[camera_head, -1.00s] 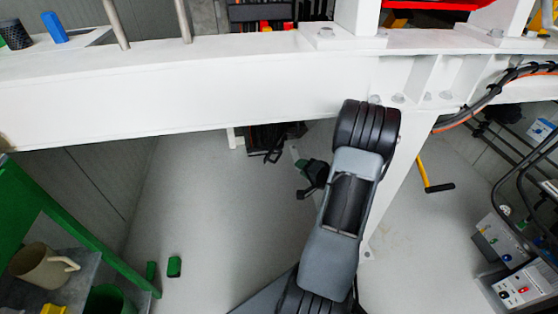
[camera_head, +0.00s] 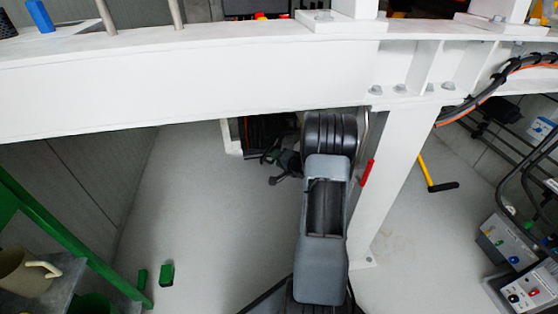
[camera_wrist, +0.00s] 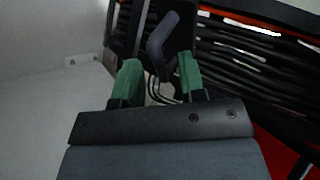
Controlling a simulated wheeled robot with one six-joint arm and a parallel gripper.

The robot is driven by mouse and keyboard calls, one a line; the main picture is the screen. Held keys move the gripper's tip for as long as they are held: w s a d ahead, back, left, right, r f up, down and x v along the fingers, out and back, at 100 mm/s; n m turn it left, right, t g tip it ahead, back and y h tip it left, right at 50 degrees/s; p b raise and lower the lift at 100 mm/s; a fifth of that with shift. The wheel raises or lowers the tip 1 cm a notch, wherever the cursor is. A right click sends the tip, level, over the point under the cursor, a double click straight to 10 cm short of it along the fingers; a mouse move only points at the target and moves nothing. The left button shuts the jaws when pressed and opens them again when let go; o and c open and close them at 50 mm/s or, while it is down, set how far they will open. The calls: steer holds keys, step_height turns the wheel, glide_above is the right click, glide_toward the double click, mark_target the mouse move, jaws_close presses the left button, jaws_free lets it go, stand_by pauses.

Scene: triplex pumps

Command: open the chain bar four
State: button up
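My gripper (camera_wrist: 160,80) shows two green fingertips in the wrist view. They are apart, one on each side of a dark grey bent handle (camera_wrist: 160,40). I cannot tell whether either finger touches it. In the head view my gripper (camera_head: 276,168) is small and dark, low under the white beam, beside a dark ribbed unit (camera_head: 260,133). My arm hides part of that unit. No label marks chain bar four, and I cannot tell whether the bent handle belongs to it.
A white beam (camera_head: 180,95) crosses above my arm, with a white post (camera_head: 385,180) close on its right. A red handle (camera_head: 367,173) stands by the post. Dark bars and red-orange surfaces (camera_wrist: 285,150) lie right in the wrist view.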

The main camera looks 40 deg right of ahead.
steer(key=shift+c, duration=0.4)
jaws_close()
